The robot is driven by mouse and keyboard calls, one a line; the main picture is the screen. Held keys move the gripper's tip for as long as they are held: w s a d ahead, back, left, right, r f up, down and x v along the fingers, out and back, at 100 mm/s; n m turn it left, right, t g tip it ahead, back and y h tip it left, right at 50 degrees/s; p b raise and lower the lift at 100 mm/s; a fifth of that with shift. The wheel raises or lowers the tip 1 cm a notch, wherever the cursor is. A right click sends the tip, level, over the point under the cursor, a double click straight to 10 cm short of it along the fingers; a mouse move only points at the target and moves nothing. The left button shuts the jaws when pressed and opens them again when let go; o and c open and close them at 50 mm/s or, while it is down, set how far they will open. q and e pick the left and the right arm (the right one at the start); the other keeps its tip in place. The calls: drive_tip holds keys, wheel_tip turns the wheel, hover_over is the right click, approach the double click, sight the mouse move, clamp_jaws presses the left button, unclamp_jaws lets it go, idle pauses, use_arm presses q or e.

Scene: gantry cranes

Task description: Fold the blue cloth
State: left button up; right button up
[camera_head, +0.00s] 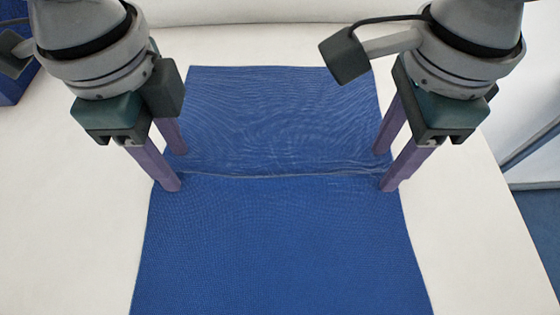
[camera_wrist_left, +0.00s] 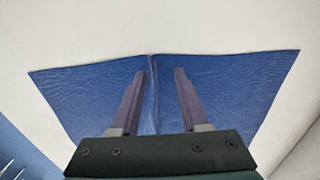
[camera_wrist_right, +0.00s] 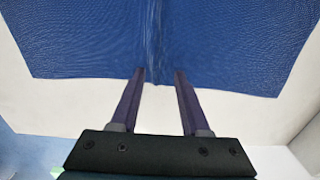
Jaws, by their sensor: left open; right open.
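The blue cloth (camera_head: 280,245) lies spread on the white table, running off the bottom of the head view. A low ridge or crease (camera_head: 290,177) crosses it from side to side; whether it is a fold edge I cannot tell. My left gripper (camera_head: 176,170) is open at the cloth's left edge, with the crease line running between its fingers in the left wrist view (camera_wrist_left: 160,73). My right gripper (camera_head: 384,170) is open at the right edge, and the crease also lines up between its fingers in the right wrist view (camera_wrist_right: 158,72). Fingertip contact with the cloth is unclear.
The white table (camera_head: 480,250) is bare on both sides of the cloth. A blue object (camera_head: 14,85) is partly seen at the far left. A pale panel or furniture piece (camera_head: 535,150) stands beyond the table's right edge, above a blue floor (camera_head: 543,215).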

use_arm(q)
clamp_jaws()
use_arm(e)
clamp_jaws()
idle(0.6)
